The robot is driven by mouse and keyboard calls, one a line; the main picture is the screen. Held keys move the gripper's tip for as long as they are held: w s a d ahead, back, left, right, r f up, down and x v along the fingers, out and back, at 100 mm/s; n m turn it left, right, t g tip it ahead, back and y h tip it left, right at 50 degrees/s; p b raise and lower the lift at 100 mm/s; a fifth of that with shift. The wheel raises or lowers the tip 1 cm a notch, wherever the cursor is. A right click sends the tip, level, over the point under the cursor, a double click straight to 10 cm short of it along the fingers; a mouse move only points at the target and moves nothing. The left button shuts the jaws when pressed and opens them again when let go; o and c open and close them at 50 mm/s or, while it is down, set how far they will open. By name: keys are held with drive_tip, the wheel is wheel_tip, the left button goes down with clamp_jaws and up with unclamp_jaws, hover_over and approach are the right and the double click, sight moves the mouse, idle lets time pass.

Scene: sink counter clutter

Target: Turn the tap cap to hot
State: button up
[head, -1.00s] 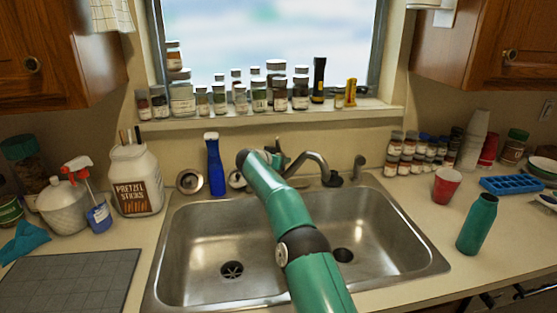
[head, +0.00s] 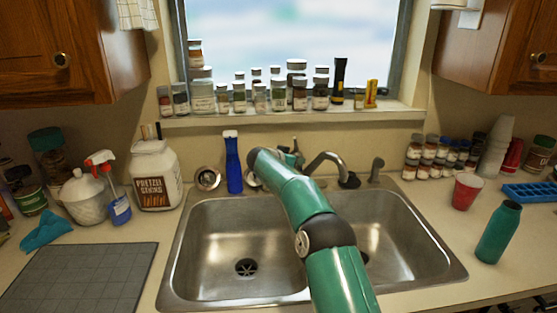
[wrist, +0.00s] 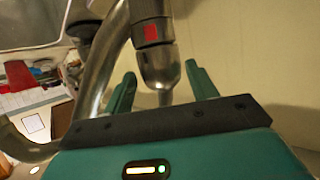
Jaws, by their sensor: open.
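The tap (head: 326,160) stands behind the sink, with its curved metal spout to the right of my arm's end. In the wrist view, the dark grey tap cap (wrist: 150,14) carries a red square mark facing the camera. A rounded metal part of the tap (wrist: 160,70) shows below the cap. My gripper (wrist: 160,72) is open, one green finger on each side of this metal part, with visible gaps. The fingertips appear just below the cap in the picture. In the head view my arm hides much of the tap body.
The double-basin sink (head: 212,235) lies under my arm. A blue bottle (head: 233,165) stands left of the tap, and a dark soap-dispenser-like fitting (head: 376,170) stands right of it. Jars line the windowsill (head: 290,116). A red cup (head: 467,191) and green bottle (head: 497,235) stand on the right counter.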

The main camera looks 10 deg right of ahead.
drive_tip(key=v, duration=1)
